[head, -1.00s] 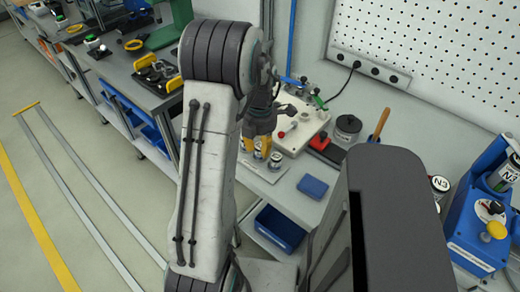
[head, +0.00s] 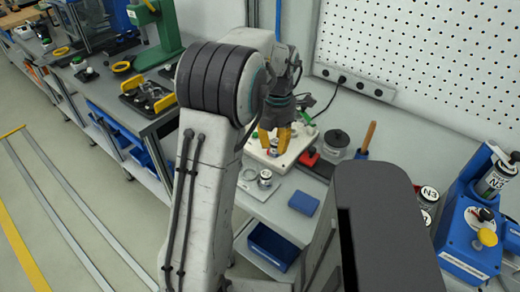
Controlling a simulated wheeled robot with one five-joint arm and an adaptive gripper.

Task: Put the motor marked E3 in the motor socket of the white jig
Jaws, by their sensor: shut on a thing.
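The white jig (head: 293,156) stands on the bench at the back, partly hidden by my arm and gripper. My gripper (head: 274,147) has yellow fingers pointing down over the jig. It is shut on a motor, of which only a small part shows between the fingers; its marking cannot be read. I cannot tell whether the motor touches the jig, and the motor socket is hidden. Another small metal cylinder (head: 265,178) stands on a light grey plate (head: 258,190) in front of the jig, beside an empty-looking round spot.
A red and black block (head: 309,158), a dark-lidded jar (head: 336,142) and a wooden-handled tool (head: 369,137) stand right of the jig. A blue box (head: 303,203) lies in front.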

